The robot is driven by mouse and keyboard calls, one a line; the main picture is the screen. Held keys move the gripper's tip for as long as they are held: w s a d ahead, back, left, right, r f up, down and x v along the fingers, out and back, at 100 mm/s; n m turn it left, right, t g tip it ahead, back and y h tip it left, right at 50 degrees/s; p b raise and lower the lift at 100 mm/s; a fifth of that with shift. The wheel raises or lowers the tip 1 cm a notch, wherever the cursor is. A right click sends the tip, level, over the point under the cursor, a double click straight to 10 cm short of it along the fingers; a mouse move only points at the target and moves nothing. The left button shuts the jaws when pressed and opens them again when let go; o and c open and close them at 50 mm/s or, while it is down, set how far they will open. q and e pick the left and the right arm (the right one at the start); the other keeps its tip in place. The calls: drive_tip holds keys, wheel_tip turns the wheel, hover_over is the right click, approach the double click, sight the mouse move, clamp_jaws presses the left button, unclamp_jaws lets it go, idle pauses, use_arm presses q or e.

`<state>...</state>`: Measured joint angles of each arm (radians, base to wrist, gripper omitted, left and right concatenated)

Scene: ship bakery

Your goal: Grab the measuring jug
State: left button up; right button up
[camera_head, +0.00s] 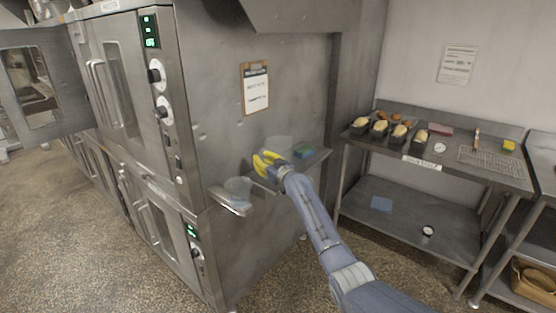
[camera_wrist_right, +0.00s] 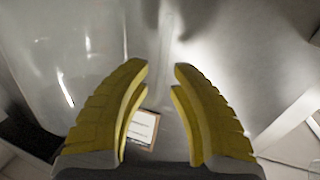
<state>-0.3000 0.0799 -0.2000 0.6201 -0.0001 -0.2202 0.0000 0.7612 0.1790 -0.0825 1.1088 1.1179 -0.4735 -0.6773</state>
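Two clear vessels stand by the steel oven's side in the head view, and I cannot tell for sure which is the measuring jug. One clear vessel (camera_head: 238,188) is on a small ledge left of my right gripper. The other clear vessel (camera_head: 281,144) is just behind and right of the gripper, partly hidden by it. My right gripper (camera_head: 265,160) has yellow fingers. In the right wrist view the gripper (camera_wrist_right: 161,75) is open, with nothing held between its fingers. A large clear vessel (camera_wrist_right: 62,65) is close beside the left finger there. My left gripper is not in view.
The oven (camera_head: 215,110) has a clipboard (camera_head: 255,88) on its side. A small side shelf (camera_head: 315,160) holds a green-blue item (camera_head: 304,153). A steel table (camera_head: 460,175) with loaf tins (camera_head: 380,128) and a wire rack (camera_head: 490,160) stands right. An oven door (camera_head: 65,85) hangs open at left.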

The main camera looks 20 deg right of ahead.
drive_tip(key=shift+w+a, duration=0.1)
drive_tip(key=shift+w, duration=0.15)
drive_tip(key=shift+o, duration=0.5)
clamp_jaws()
